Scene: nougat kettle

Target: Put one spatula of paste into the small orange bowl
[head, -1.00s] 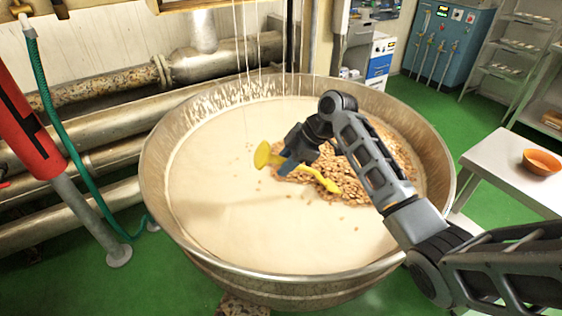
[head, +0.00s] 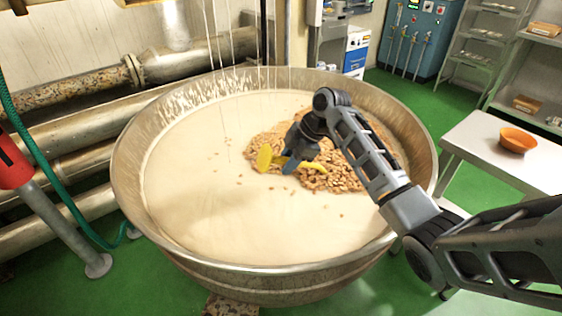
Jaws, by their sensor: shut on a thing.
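My gripper (head: 293,163) is shut on a yellow spatula (head: 264,157) above the kettle. The spatula's broad end points left and its other end reaches right over the nuts. I cannot tell whether paste is on it. The pale paste (head: 200,190) fills the large metal kettle (head: 265,268), with a heap of brown nuts (head: 338,178) on its right part, partly hidden by my arm. The small orange bowl (head: 517,141) stands on a white table (head: 477,140) at the right, apart from my gripper.
Thin pale strands (head: 230,40) hang down into the kettle at the back. Pipes (head: 60,150) and a red post (head: 14,165) stand at the left. Shelves (head: 488,38) and a blue cabinet (head: 424,38) stand behind. Green floor (head: 430,105) lies open between kettle and shelves.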

